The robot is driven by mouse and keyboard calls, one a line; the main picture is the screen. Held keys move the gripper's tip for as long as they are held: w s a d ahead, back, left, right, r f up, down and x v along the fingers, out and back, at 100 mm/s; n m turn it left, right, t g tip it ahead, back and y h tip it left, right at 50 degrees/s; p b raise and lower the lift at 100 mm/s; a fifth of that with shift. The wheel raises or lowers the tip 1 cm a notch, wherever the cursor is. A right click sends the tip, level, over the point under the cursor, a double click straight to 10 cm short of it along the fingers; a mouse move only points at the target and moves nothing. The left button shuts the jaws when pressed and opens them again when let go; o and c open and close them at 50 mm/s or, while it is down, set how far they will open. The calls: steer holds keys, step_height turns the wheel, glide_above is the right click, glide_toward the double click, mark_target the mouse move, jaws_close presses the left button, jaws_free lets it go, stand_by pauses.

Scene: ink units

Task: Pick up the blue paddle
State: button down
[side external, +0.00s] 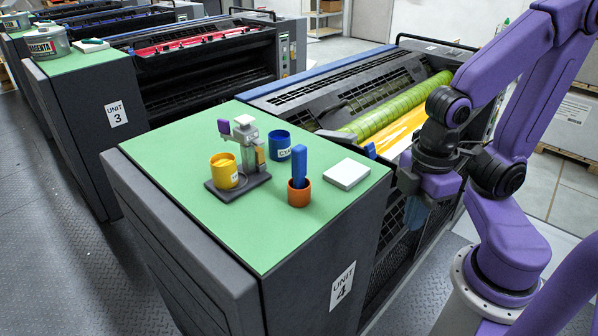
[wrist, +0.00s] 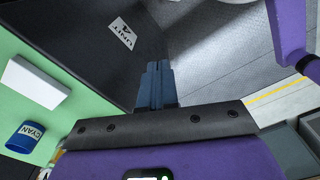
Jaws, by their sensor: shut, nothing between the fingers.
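The blue paddle (side external: 299,166) stands upright in a small orange cup (side external: 299,194) on the green top of Unit 4, in the side external view. Its lower end is hidden inside the cup. My gripper (side external: 414,222) is off the right edge of the green top, apart from the paddle, pointing down beside the press. In the wrist view my gripper (wrist: 156,68) shows its blue-grey fingers together with nothing between them. The paddle and the orange cup are not in the wrist view.
A white block (side external: 347,174) lies right of the orange cup. A blue CYAN cup (side external: 278,145) stands behind the paddle. A yellow cup (side external: 224,171) sits on a dark stand (side external: 241,186) to the left. The front of the green top (side external: 262,240) is clear.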

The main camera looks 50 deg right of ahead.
steer(key=c, duration=0.9)
jaws_free()
step_height(320, 180, up, 18)
steer(key=n, duration=0.6)
glide_above(301, 145)
step_height(301, 145, down, 12)
steer(key=shift+s+r, duration=0.1)
steer(key=shift+s+a+f, duration=0.1)
steer(key=shift+a+f, duration=0.1)
steer(key=shift+f, duration=1.1)
steer(key=shift+a+f, duration=0.2)
steer(key=shift+f, duration=1.1)
